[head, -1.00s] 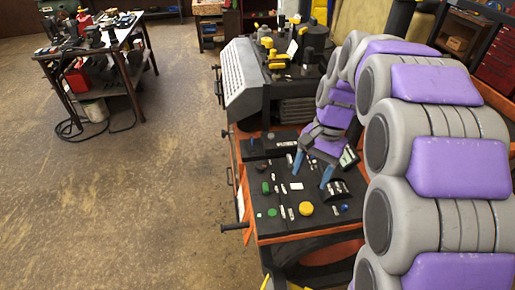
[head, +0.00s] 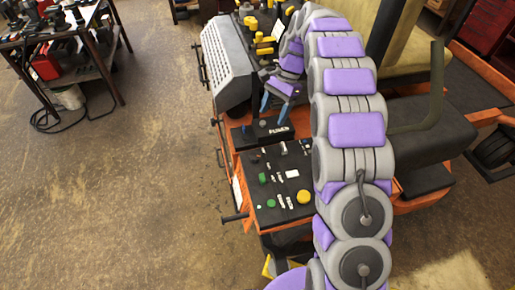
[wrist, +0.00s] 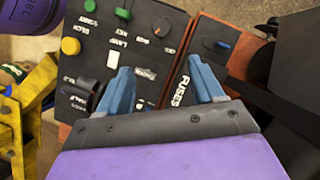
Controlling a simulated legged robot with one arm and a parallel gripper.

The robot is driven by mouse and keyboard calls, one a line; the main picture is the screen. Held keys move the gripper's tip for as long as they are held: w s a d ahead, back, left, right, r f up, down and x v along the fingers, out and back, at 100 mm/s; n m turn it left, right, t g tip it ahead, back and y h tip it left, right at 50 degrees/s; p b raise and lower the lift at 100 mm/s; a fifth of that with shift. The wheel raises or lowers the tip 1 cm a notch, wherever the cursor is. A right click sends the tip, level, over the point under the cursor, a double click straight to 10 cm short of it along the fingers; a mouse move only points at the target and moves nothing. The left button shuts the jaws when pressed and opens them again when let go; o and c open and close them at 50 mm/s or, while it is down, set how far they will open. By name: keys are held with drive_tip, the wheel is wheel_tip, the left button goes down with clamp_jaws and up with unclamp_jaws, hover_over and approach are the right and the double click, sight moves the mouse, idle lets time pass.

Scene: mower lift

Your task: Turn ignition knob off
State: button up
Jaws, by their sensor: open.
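The control panel (head: 275,180) is a black plate in an orange frame, with green and yellow buttons, small switches and white labels. In the wrist view the panel (wrist: 110,50) lies beyond my fingers and its labels are upside down. A dark round knob (wrist: 161,27) sits near its upper edge; its label is too small to read surely, so I cannot confirm it is the ignition knob. My gripper (head: 274,106) is open and empty above the panel's far end. In the wrist view its blue fingers (wrist: 160,82) stand apart near the FUSES label (wrist: 180,91).
A black box marked FUSES (head: 268,133) adjoins the panel, with a small blue lever (wrist: 216,44) on its face in the wrist view. A grey vented cover (head: 226,62) stands behind. The seat (head: 425,130) is right of my arm. Open floor (head: 120,190) lies left.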

approach(256, 154)
drive_tip(key=a+f, duration=0.1)
drive_tip(key=x, duration=0.4)
drive_tip(key=d+x, duration=0.1)
drive_tip(key=x, duration=0.2)
drive_tip(key=shift+s+f+p, duration=0.1)
drive_tip(key=shift+s+p, duration=0.2)
drive_tip(key=shift+a+f, duration=0.15)
drive_tip(key=shift+a, duration=0.35)
drive_tip(key=shift+d, duration=0.35)
drive_tip(key=c, duration=1)
